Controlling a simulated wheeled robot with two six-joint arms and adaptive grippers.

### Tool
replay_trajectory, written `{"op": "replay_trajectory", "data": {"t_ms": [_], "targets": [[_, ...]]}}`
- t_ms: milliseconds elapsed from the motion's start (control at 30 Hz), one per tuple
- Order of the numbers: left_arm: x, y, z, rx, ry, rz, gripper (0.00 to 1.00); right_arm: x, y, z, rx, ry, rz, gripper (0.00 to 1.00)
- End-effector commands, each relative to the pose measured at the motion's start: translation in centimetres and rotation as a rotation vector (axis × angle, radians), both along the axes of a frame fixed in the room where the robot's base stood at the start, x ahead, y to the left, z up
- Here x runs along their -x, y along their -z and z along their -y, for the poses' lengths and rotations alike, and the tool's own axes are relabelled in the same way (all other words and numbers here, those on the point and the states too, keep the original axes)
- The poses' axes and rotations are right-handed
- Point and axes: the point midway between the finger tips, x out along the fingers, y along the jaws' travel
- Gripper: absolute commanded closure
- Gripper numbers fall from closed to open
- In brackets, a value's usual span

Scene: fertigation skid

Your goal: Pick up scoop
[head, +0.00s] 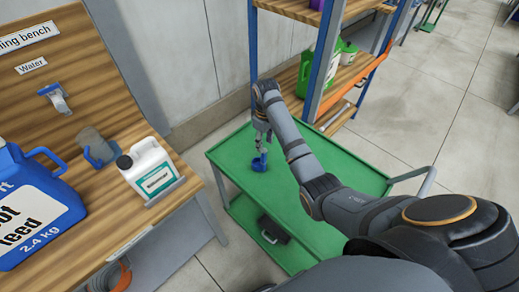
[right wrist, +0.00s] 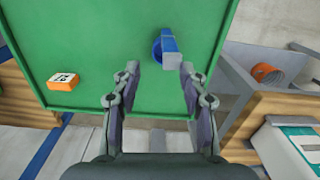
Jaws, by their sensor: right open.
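A small blue scoop (head: 259,162) lies on the green top of a cart (head: 320,172). In the right wrist view the scoop (right wrist: 165,44) has a round part at left and a flat handle-like part at right. My right gripper (head: 262,141) points down just above it in the head view. In the right wrist view my right gripper (right wrist: 160,76) is open, its fingers apart and empty, with the scoop ahead of the gap between the fingertips. I cannot tell whether a finger touches it. My left gripper is not in view.
An orange box (right wrist: 64,80) lies on the cart top. A dark case (head: 273,230) is on the cart's lower shelf. The wooden bench at left holds a white canister (head: 150,167) and a large blue jug (head: 35,205). A shelf rack (head: 300,75) stands behind the cart.

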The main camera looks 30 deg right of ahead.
Motion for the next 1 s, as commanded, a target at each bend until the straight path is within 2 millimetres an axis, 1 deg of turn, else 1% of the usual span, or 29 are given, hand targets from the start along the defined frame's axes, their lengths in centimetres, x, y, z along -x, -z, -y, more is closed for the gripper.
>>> {"op": "replay_trajectory", "data": {"t_ms": [33,67,133,167,200,300,333,400,467,567,600,700,767,833,900,1000], "targets": [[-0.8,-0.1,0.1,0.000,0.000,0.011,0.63,0.0,0.0,-0.1,-0.002,-0.001,-0.001,0.57],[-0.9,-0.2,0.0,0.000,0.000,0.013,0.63,0.0,0.1,-0.1,-0.002,-0.001,-0.001,0.57],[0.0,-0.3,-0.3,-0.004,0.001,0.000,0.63,0.1,0.9,-0.1,-0.002,-0.001,-0.004,0.57],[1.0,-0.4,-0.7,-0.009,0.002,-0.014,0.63,0.1,1.4,-0.1,-0.002,-0.001,-0.005,0.57],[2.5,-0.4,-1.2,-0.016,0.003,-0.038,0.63,0.1,2.1,-0.1,-0.002,-0.001,-0.005,0.57],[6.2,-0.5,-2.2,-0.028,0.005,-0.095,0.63,0.1,3.9,-0.1,-0.001,0.000,-0.004,0.57],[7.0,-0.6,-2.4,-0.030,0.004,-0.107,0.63,0.1,4.3,-0.1,-0.001,-0.001,-0.002,0.57],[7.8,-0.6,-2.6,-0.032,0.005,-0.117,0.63,0.1,5.0,-0.1,-0.001,-0.001,-0.002,0.57],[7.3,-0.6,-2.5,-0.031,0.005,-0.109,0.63,0.1,5.2,-0.1,0.000,-0.001,0.001,0.57],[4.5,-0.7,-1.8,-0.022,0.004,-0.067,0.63,0.0,5.4,-0.1,-0.001,-0.001,0.001,0.57],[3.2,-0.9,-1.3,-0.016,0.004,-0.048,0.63,0.0,5.7,-0.1,-0.001,0.000,-0.002,0.57],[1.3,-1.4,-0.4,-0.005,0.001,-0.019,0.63,-0.3,7.0,0.1,-0.002,0.000,-0.003,0.57],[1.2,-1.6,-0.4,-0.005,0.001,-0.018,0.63,-0.5,8.0,0.2,-0.002,0.001,-0.003,0.57],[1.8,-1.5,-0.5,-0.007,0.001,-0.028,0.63,-0.5,9.2,0.2,-0.001,0.001,-0.002,0.57],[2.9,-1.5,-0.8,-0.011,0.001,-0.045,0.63,-0.5,10.0,0.2,-0.001,0.000,0.000,0.57],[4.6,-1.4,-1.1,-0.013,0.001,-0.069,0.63,-0.5,10.5,0.2,0.000,0.000,0.001,0.57]]}}
